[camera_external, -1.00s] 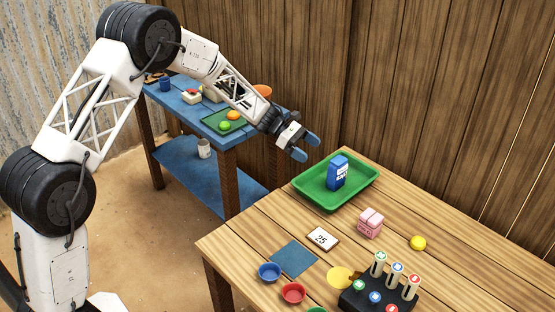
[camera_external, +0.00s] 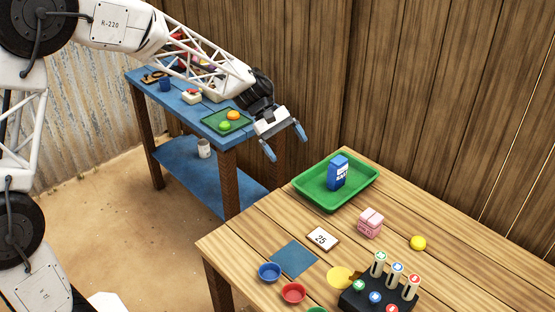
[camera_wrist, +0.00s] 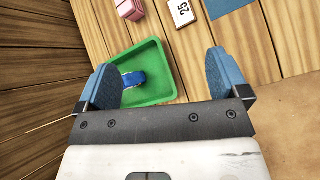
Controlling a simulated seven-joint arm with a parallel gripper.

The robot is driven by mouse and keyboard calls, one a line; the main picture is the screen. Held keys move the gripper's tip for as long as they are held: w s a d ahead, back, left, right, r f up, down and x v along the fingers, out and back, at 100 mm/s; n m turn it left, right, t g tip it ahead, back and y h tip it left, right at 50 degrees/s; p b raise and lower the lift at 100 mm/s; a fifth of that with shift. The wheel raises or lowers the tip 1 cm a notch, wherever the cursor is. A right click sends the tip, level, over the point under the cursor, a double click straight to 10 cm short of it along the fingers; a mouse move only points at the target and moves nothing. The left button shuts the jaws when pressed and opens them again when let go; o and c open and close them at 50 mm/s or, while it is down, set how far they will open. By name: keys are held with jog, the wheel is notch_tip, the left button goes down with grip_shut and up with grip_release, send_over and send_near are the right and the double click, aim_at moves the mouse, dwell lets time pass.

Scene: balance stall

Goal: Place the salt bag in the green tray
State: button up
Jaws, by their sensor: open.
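The blue salt bag (camera_external: 338,173) with a white label stands upright in the green tray (camera_external: 353,199) on the wooden table. In the wrist view the salt bag (camera_wrist: 133,79) shows inside the green tray (camera_wrist: 156,97), between my fingers in the picture and beyond them. My gripper (camera_external: 285,139) is open and empty. It is in the air to the left of the tray, apart from the bag. My gripper also shows in the wrist view (camera_wrist: 163,84), its two blue fingers spread wide.
A pink bag (camera_external: 369,223), a yellow ball (camera_external: 417,243), a "25" card (camera_external: 322,239), a blue mat (camera_external: 293,258), blue (camera_external: 269,272) and red (camera_external: 293,293) bowls and a black peg block (camera_external: 370,302) share the table. A blue side table (camera_external: 215,117) and wooden wall (camera_external: 440,100) stand behind.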

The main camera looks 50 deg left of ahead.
jog(key=s+d+r+m+y, duration=0.15)
jog(key=s+r+m, duration=0.25)
jog(key=s, duration=0.7)
jog(key=s+d+r+m+y, duration=0.1)
jog(key=s+r+m+y, duration=0.25)
jog(key=s, duration=0.65)
jog(key=s+a+m+t+y, duration=0.1)
jog(key=s+m+y, duration=0.3)
jog(key=s, duration=1.4)
jog(key=shift+s+a+m+t, duration=0.3)
jog(key=shift+a+m, duration=0.25)
jog(key=shift+m, duration=0.7)
